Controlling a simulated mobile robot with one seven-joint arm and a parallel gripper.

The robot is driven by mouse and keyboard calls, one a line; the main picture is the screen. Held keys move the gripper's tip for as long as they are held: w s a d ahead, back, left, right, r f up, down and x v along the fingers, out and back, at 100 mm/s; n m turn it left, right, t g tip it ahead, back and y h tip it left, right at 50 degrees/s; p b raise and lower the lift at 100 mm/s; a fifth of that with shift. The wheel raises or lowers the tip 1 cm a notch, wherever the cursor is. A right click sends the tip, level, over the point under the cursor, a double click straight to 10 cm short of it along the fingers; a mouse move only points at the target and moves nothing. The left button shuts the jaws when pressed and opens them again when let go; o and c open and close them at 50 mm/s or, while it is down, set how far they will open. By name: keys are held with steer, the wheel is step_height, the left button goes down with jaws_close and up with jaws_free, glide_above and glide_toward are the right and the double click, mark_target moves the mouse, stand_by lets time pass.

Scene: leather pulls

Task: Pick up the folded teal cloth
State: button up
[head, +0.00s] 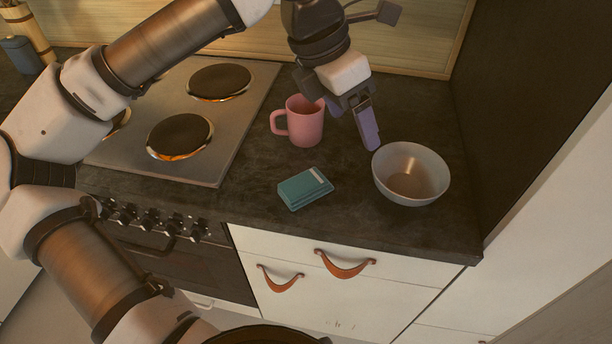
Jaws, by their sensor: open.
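The folded teal cloth (303,189) lies flat on the dark countertop near its front edge, with a pale patch at its upper right corner. My gripper (352,125) is above the counter, up and to the right of the cloth, between the pink mug and the bowl in the picture. It points downward, is open, and holds nothing. One purple-grey finger shows clearly; the other is partly hidden by the gripper body and hard to make out. The cloth is fully in view and apart from the gripper.
A pink mug (305,124) stands behind the cloth, close to my gripper. A white bowl (411,174) stands to the right. The stove (185,118) is on the left. The dark countertop (345,215) is clear around the cloth. White drawers with leather pulls (345,266) are below.

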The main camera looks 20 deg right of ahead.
steer(key=w+a+f+n+t+y, duration=0.1)
steer(key=w+a+f+y, duration=0.3)
steer(key=w, duration=0.1)
steer(key=p, duration=0.1)
glide_above(306, 181)
steer(key=f, duration=0.7)
steer(key=shift+s+a+f, duration=0.1)
steer(key=shift+s+f, duration=0.15)
steer(key=shift+s, duration=0.1)
steer(key=shift+w+f+p, duration=0.15)
steer(key=shift+f+p, duration=0.5)
steer(key=shift+f, duration=0.85)
steer(key=shift+w+f+p, duration=0.15)
steer(key=shift+f+p, duration=0.45)
steer(key=shift+f, duration=0.85)
steer(key=c, duration=1.1)
steer(key=shift+c, duration=0.2)
step_height(306, 181, up, 20)
steer(key=b, duration=0.3)
